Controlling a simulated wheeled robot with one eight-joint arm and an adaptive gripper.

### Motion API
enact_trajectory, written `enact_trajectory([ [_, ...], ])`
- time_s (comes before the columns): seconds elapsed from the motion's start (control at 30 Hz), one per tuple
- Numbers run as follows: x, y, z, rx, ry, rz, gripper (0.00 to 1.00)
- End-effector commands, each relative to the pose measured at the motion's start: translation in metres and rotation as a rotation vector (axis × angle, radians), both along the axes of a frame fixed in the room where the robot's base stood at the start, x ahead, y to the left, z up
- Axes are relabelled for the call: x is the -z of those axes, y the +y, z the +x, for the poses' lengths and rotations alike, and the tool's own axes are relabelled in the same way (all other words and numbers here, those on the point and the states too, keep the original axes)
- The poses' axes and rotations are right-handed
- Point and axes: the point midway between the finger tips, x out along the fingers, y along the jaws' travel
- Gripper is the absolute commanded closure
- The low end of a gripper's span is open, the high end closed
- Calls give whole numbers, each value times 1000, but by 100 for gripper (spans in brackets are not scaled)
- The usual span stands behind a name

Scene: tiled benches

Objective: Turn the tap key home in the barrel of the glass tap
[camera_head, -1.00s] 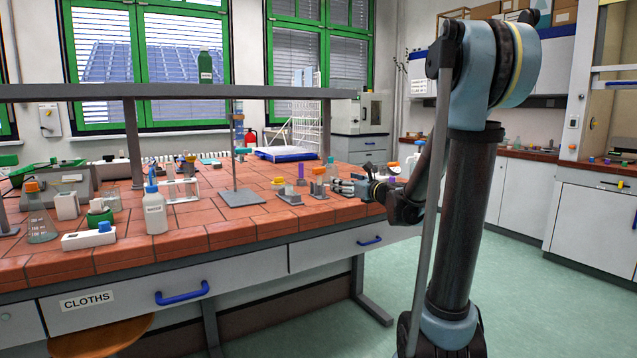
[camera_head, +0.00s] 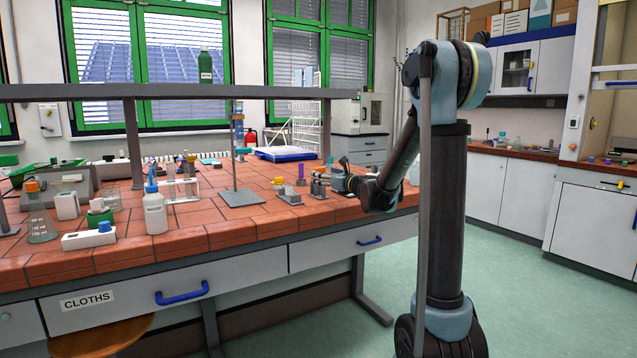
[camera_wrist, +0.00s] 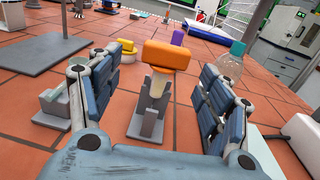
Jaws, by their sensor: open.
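An orange-handled key (camera_wrist: 170,56) with a pale tapered body stands upright in a grey stand (camera_wrist: 147,122) in the wrist view. I take it for the tap key; whether its lower part sits in a glass barrel I cannot tell. The orange handle (camera_head: 319,170) also shows small in the head view, left of my gripper. My gripper (camera_wrist: 155,76) is open and empty, its fingers on either side of the key with gaps showing on both sides. In the head view my gripper (camera_head: 337,180) is low over the bench.
A low grey block (camera_wrist: 50,108) lies left of the stand. A yellow piece (camera_wrist: 127,47) and a purple piece (camera_wrist: 178,37) stand behind. A clear bottle (camera_wrist: 231,60) rises behind the right finger. A retort stand base (camera_head: 242,198) is further left on the bench.

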Motion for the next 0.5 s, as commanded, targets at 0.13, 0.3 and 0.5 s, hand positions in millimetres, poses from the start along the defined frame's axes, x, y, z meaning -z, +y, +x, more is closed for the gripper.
enact_trajectory([
  [0.13,0,5,8,0,0,0,28],
  [0.3,-1,16,28,0,0,0,28],
  [0.5,-1,29,42,0,0,0,28],
])
